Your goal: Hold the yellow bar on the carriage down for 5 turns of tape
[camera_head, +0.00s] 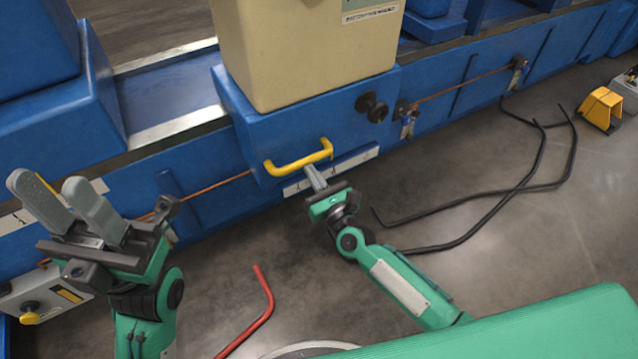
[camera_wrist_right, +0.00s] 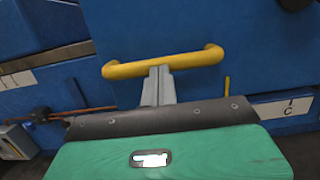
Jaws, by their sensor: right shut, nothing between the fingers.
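The yellow bar (camera_head: 298,158) is a handle on the front of the blue carriage (camera_head: 228,97), below the beige housing. My right gripper (camera_head: 311,170) is at the bar, with its grey fingers shut together and nothing between them. In the right wrist view the shut fingertips (camera_wrist_right: 160,71) meet the lower edge of the bar (camera_wrist_right: 190,60) near its middle. I cannot tell whether they press on it or sit just short of it. My left gripper (camera_head: 47,186) is at the far left, fingers apart and empty, away from the bar.
A black knob (camera_head: 372,106) sits on the carriage to the right of the bar. Black bent rods (camera_head: 500,190) and a red bent rod (camera_head: 262,300) lie on the grey floor. A yellow pedal (camera_head: 601,108) stands at the far right. A box with a yellow button (camera_head: 30,313) is lower left.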

